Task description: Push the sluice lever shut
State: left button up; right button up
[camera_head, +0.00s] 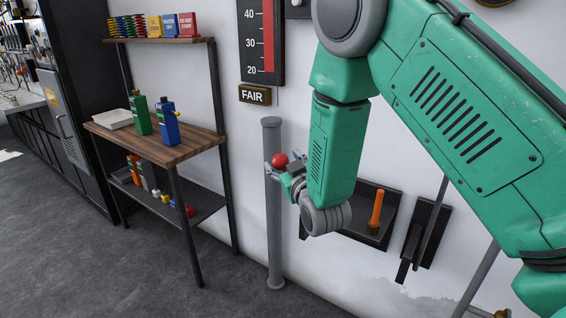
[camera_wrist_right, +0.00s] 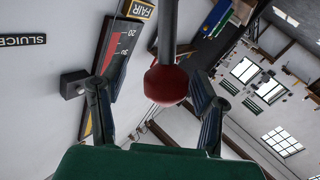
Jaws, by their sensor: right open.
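A red ball knob (camera_head: 280,160) shows in front of a grey upright post (camera_head: 273,225) in the head view. In the right wrist view the red knob (camera_wrist_right: 166,84) sits at the end of a dark rod (camera_wrist_right: 168,30); I take this to be the sluice lever. My right gripper (camera_head: 284,172) is at the knob, its fingers open on either side of it. In the wrist view a gap shows between the knob and each finger; contact cannot be told. Much of the rod is hidden in the head view. A SLUICE sign (camera_wrist_right: 22,40) shows at the wrist view's left. My left gripper is not in view.
A shelf unit (camera_head: 165,147) with bottles and a tray stands left of the post. A FAIR plate (camera_head: 255,95) hangs under a red gauge (camera_head: 268,40). An orange handle (camera_head: 376,208) stands in a dark wall tray (camera_head: 345,232). The floor at left is clear.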

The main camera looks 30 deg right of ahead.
jog(key=shift+w+a+r, duration=0.15)
jog(key=shift+a, duration=0.25)
jog(key=shift+w+a+r, duration=0.1)
jog(key=shift+a+r, duration=0.05)
jog(key=shift+a, duration=0.25)
jog(key=shift+s+d+f, duration=0.1)
jog(key=shift+d, duration=0.3)
grip_shut()
jog(key=shift+d+f, duration=0.1)
jog(key=shift+d, duration=0.1)
jog(key=shift+w+d+r+p, duration=0.25)
jog(key=shift+d+r+p, duration=0.05)
jog(key=shift+r+p, duration=0.3)
pick_arm(q)
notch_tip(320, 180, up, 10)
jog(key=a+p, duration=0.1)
jog(key=p, duration=0.7)
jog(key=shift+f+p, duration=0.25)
jog(key=shift+p, duration=0.05)
pick_arm(e)
jog(key=w+d+r+m+g+y, duration=0.1)
jog(key=w+d, duration=0.3)
jog(key=d, duration=0.6)
jog(key=w+d+r+m+g, duration=0.2)
jog(key=w+d+r+m, duration=0.1)
jog(key=d, duration=0.7)
jog(key=shift+w+d+r+m+y, duration=0.3)
jog(key=shift+w+d+r+y, duration=0.1)
jog(key=shift+w+r, duration=0.25)
